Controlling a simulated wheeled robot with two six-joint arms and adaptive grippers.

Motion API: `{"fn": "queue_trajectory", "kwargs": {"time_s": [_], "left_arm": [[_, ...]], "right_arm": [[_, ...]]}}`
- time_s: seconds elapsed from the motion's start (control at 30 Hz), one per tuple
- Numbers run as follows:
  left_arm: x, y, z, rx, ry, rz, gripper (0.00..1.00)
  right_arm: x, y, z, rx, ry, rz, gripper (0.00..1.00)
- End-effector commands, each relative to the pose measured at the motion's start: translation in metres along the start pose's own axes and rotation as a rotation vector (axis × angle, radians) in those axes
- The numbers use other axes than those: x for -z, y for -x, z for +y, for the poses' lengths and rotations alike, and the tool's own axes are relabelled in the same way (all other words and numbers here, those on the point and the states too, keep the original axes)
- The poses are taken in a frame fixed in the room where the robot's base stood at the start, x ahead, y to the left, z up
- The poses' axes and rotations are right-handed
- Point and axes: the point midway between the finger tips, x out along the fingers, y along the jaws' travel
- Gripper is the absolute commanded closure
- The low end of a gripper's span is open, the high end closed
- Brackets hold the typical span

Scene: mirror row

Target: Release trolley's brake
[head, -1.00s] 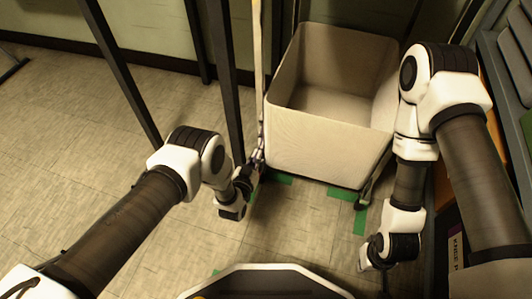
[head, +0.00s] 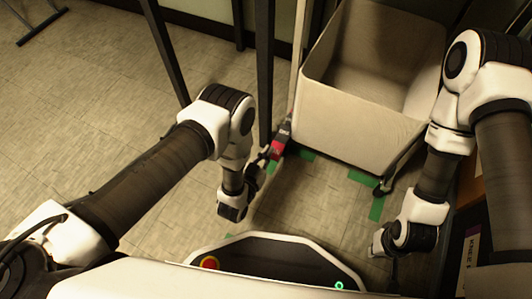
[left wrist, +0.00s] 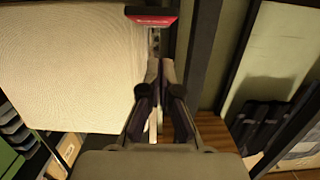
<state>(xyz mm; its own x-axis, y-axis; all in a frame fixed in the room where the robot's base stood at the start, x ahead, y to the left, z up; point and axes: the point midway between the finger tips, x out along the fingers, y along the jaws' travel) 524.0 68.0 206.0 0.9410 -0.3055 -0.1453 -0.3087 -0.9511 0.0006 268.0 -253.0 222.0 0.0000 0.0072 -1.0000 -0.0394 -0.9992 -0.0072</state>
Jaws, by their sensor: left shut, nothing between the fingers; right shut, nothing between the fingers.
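The trolley (head: 350,130) is a pale cloth bin on wheels, standing at the upper right of the head view. A small red part with a dark upper piece (head: 279,146), apparently the brake, sits low at its front left corner. It also shows as a red block at the top of the left wrist view (left wrist: 153,19). My left gripper (head: 265,157) is shut and empty, its tips just short of the red part. In the left wrist view its fingertips (left wrist: 160,66) are together beside the trolley's pale side. My right gripper (head: 377,244) is shut and empty, low in front of the trolley.
Green tape (head: 362,178) marks the floor around the trolley. Dark upright posts (head: 264,70) stand close by my left gripper and left of the trolley. A dark shelf unit borders the right side. The tiled floor (head: 90,110) at left is open.

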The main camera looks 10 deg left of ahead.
Motion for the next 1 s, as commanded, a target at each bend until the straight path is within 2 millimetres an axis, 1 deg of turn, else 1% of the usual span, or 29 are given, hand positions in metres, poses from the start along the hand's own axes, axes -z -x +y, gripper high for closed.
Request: {"fn": "queue_trajectory", "kwargs": {"time_s": [0.03, 0.13, 0.37, 0.43, 0.47, 0.57, 0.63, 0.67, 0.7, 0.77, 0.8, 0.87, 0.9, 1.0], "left_arm": [[0.000, 0.004, 0.000, 0.000, 0.000, -0.001, 1.00], [0.000, 0.008, 0.000, 0.000, 0.000, 0.000, 1.00], [0.000, 0.008, 0.000, 0.000, 0.000, 0.001, 1.00], [0.003, 0.008, -0.003, 0.004, -0.002, -0.002, 1.00], [0.006, 0.007, -0.007, 0.009, -0.004, -0.006, 1.00], [0.027, 0.005, -0.036, 0.047, -0.019, -0.044, 1.00], [0.046, 0.013, -0.073, 0.099, -0.026, -0.134, 1.00], [0.051, 0.022, -0.090, 0.126, -0.021, -0.205, 1.00], [0.050, 0.040, -0.108, 0.157, -0.005, -0.317, 1.00], [0.043, 0.070, -0.124, 0.193, 0.027, -0.478, 1.00], [0.038, 0.091, -0.130, 0.209, 0.050, -0.573, 1.00], [0.032, 0.120, -0.133, 0.227, 0.084, -0.701, 1.00], [0.029, 0.139, -0.134, 0.235, 0.106, -0.778, 1.00], [0.024, 0.182, -0.130, 0.249, 0.158, -0.944, 1.00]], "right_arm": [[0.000, 0.000, 0.000, 0.000, 0.000, 0.000, 1.00], [0.000, 0.000, 0.000, 0.000, 0.000, 0.000, 1.00], [0.000, 0.000, 0.000, 0.000, 0.000, 0.000, 1.00], [0.000, 0.002, 0.000, 0.000, 0.000, 0.000, 1.00], [0.000, 0.003, 0.000, 0.000, 0.000, 0.000, 1.00], [0.000, 0.013, 0.000, 0.000, 0.000, 0.000, 1.00], [0.000, 0.025, 0.000, 0.000, 0.000, 0.000, 1.00], [0.000, 0.030, 0.000, 0.000, 0.000, 0.000, 1.00], [0.000, 0.034, 0.000, 0.000, 0.000, 0.000, 1.00], [0.000, 0.038, 0.000, 0.000, 0.000, 0.000, 1.00], [0.000, 0.040, 0.000, 0.000, 0.000, 0.000, 1.00], [0.000, 0.042, 0.000, 0.000, 0.000, 0.000, 1.00], [0.000, 0.043, 0.000, 0.000, 0.000, 0.000, 1.00], [0.000, 0.046, 0.000, 0.000, 0.000, 0.000, 1.00]]}}
